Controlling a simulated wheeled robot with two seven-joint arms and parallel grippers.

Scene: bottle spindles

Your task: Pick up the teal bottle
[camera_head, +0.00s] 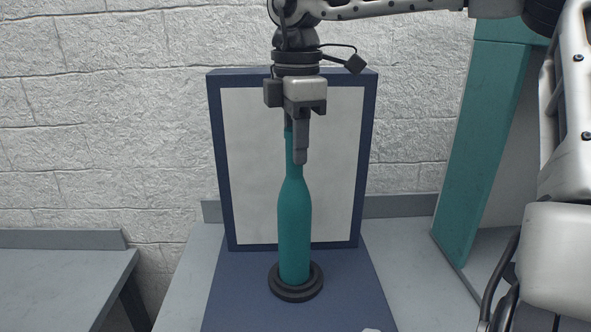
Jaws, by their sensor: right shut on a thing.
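The teal bottle (294,235) stands upright in the middle of the head view, its base at a round black holder (296,291) on a dark blue mat. My right gripper (300,152) points down from above at the bottle's neck and is shut on it. The visible finger covers part of the neck, and the other finger is mostly hidden. I cannot tell whether the bottle's base is raised at all from the holder. My left gripper is not in view.
A blue-framed white panel (340,160) stands close behind the bottle. A teal post (482,150) stands at the right. A separate grey table (60,280) is at the left, with a gap between. The dark blue mat (235,300) is mostly bare around the holder.

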